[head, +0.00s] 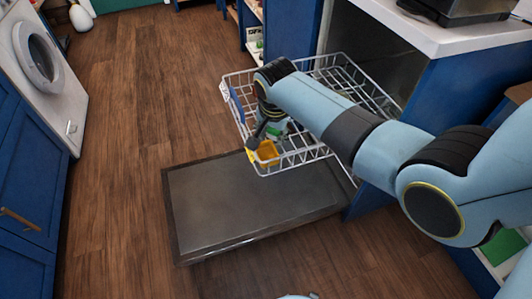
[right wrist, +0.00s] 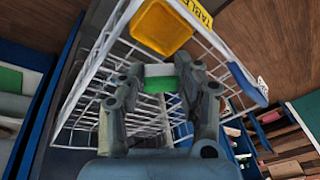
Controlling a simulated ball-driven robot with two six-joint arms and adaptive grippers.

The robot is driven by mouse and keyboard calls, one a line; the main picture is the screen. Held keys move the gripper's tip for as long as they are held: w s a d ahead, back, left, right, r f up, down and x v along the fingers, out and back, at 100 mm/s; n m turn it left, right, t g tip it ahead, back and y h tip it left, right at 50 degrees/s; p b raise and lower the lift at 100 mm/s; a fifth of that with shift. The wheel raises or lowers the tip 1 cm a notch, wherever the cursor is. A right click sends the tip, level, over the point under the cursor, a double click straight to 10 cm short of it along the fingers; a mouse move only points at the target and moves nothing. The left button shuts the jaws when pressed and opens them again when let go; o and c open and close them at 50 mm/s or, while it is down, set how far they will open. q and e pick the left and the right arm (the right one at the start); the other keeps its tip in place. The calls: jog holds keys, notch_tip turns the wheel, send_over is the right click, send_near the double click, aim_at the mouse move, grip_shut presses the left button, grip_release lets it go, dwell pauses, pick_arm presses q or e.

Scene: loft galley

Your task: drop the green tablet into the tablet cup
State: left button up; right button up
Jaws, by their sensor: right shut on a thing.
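The tablet cup (head: 268,151) is a small yellow cup at the front corner of the wire rack. It also shows in the right wrist view (right wrist: 160,27), with a yellow label beside it. My right gripper (head: 266,133) reaches over the rack, just behind the cup in the head view. In the right wrist view its two fingers are shut on the green tablet (right wrist: 160,79), a small green block apart from the cup in the picture. The arm hides part of the rack in the head view. My left gripper is not in view.
The white wire rack (head: 298,158) is pulled out over the lowered dishwasher door (head: 240,205). A blue piece (head: 236,105) is on the rack's left side. A white counter (head: 440,38) stands at right, a washing machine (head: 38,60) at left. Open wooden floor lies between.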

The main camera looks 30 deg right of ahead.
jog(key=shift+f, duration=0.1)
jog(key=o, duration=0.9)
jog(key=v, duration=1.2)
